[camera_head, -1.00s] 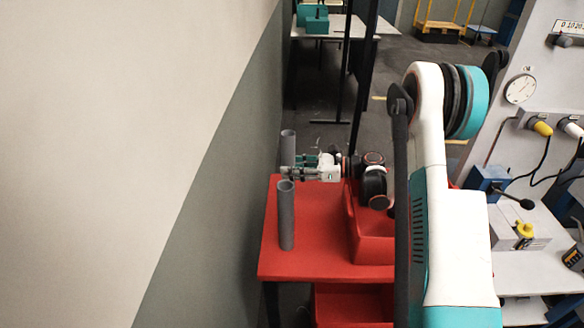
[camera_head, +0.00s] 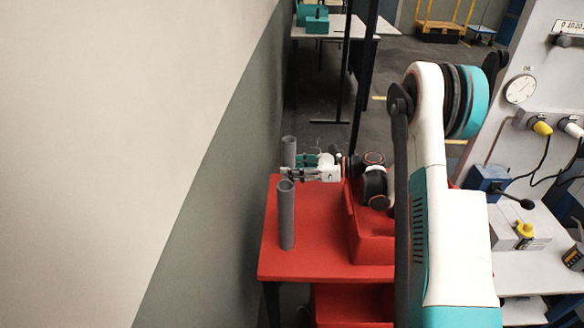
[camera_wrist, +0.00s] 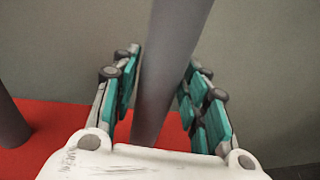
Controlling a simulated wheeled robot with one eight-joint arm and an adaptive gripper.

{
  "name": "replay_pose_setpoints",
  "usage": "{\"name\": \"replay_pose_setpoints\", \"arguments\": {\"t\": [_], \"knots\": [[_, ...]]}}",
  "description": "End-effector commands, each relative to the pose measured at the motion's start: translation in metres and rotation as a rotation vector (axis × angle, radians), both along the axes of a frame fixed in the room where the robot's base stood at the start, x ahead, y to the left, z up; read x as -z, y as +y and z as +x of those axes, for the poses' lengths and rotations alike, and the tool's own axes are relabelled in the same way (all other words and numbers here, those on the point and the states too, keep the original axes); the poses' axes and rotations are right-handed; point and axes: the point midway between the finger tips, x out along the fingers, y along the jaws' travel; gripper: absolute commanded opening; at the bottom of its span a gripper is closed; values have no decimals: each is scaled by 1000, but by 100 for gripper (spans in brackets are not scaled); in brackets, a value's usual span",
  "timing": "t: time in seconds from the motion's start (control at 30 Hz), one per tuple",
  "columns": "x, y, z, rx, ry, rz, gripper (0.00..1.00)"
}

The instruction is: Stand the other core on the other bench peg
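Two grey tube-shaped cores stand upright at the left end of a red bench (camera_head: 320,262). The nearer core (camera_head: 286,215) is clear of my gripper and shows at the left edge of the wrist view (camera_wrist: 10,122). The farther core (camera_head: 289,146) is between the fingers of my gripper (camera_head: 290,166). In the wrist view this core (camera_wrist: 172,60) passes between the teal pads of my gripper (camera_wrist: 163,85), which look spread with small gaps beside it. The pegs and the farther core's foot are hidden.
A plain wall (camera_head: 215,190) runs close along the bench's left side. A red raised block (camera_head: 370,245) is on the bench to the right. A grey panel with a dial (camera_head: 520,89) and plugs stands farther right. A thin dark post (camera_head: 362,80) rises behind.

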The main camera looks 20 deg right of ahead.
Motion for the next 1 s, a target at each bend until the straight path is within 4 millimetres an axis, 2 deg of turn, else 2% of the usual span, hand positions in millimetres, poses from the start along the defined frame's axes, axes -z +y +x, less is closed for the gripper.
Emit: {"name": "replay_pose_setpoints", "arguments": {"t": [0.33, 0.47, 1.0], "knots": [[3, 0, -1, -1, 2, -2, 57], [-3, 0, -1, -1, 2, -2, 57], [-87, 0, -1, 0, 0, -1, 57]]}}
